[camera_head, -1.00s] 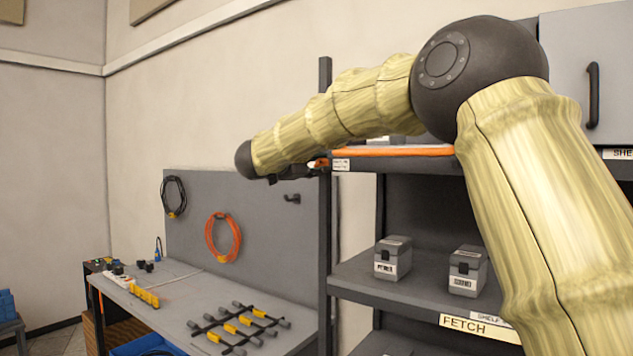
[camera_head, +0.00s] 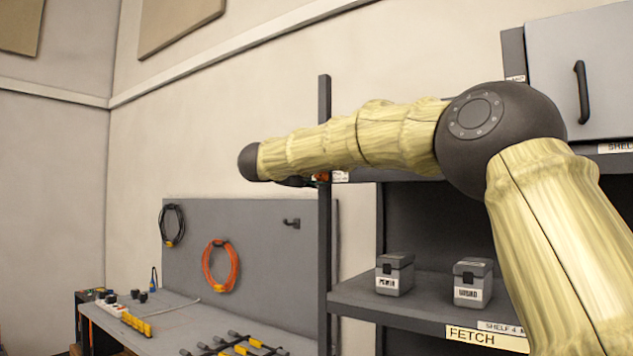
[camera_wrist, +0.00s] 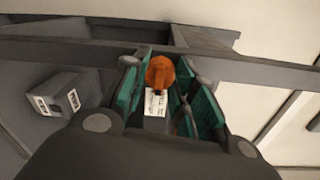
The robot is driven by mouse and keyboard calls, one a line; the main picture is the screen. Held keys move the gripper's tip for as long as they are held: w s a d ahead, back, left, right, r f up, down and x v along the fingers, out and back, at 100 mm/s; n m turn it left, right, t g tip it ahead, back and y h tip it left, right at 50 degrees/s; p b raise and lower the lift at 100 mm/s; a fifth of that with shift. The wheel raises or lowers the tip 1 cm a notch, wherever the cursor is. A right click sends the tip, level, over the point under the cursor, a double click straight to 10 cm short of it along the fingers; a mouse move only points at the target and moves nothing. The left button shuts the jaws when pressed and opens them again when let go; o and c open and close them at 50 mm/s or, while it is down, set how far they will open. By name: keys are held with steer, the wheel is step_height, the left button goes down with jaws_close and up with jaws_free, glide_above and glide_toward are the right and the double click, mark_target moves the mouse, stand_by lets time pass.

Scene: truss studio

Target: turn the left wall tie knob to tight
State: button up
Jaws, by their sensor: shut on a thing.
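An orange round knob (camera_wrist: 161,72) shows near the middle of the wrist view, above a white label (camera_wrist: 155,102). My gripper (camera_wrist: 165,92) has its teal-padded fingers on either side of the knob and is shut on it. In the head view, a small orange part (camera_head: 321,178) shows beside the dark shelf post, just under the end of my arm. My gripper (camera_head: 298,181) is mostly hidden there by my own wrist. I cannot read the knob's setting.
The shelf post (camera_head: 324,260) stands close to my gripper. Two grey boxes, one on the left (camera_head: 394,273) and one on the right (camera_head: 472,282), sit on a shelf below. A workbench (camera_head: 170,325) and a grey panel (camera_head: 262,240) with hanging cables are at left.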

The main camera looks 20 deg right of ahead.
steer(key=shift+f, duration=0.2)
steer(key=o, duration=1)
steer(key=shift+r, duration=0.1)
steer(key=shift+o, duration=0.2)
steer(key=v, duration=1.2)
